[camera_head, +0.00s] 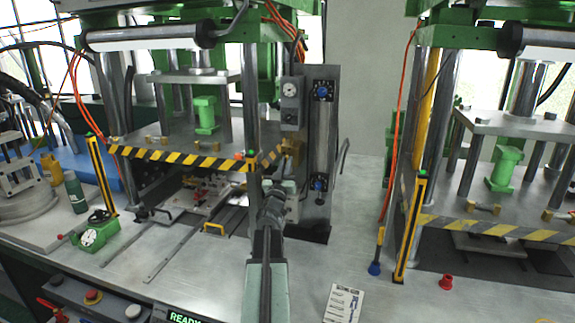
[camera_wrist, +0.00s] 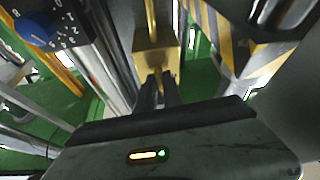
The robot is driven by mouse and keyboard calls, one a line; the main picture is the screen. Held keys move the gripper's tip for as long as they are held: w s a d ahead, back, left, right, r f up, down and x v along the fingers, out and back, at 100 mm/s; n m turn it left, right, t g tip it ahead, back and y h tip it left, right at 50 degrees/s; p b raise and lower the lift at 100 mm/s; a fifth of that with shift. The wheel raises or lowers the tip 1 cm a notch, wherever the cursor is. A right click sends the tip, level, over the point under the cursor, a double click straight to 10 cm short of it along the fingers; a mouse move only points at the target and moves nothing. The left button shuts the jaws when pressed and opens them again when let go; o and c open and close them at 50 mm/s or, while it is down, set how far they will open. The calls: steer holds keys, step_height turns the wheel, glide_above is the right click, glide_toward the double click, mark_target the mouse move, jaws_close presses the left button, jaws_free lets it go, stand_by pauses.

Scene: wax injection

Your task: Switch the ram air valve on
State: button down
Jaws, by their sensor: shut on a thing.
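The ram air valve looks to be the brass body (camera_head: 291,146) beside the grey control panel, at the right front of the left press. In the wrist view its brass block (camera_wrist: 157,52) is straight ahead, with a thin brass stem below it. My gripper (camera_wrist: 159,86) is shut on that brass stem, just under the block. In the head view my arm reaches up from the bottom centre, and my gripper (camera_head: 287,180) is just below the brass body. The fingertips are too small there to make out. The stem's turn position is unclear.
The panel (camera_head: 326,140) beside the valve carries blue dials and a tube. A gauge box (camera_head: 291,100) hangs above the valve. The striped guard (camera_head: 185,158) is close on the left.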

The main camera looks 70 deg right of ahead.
steer(key=shift+m+g, duration=0.6)
steer(key=shift+m, duration=0.5)
steer(key=c, duration=1.5)
jaws_free()
steer(key=shift+c, duration=0.2)
steer(key=b+v, duration=0.3)
steer(key=v, duration=0.5)
steer(key=shift+d, duration=0.15)
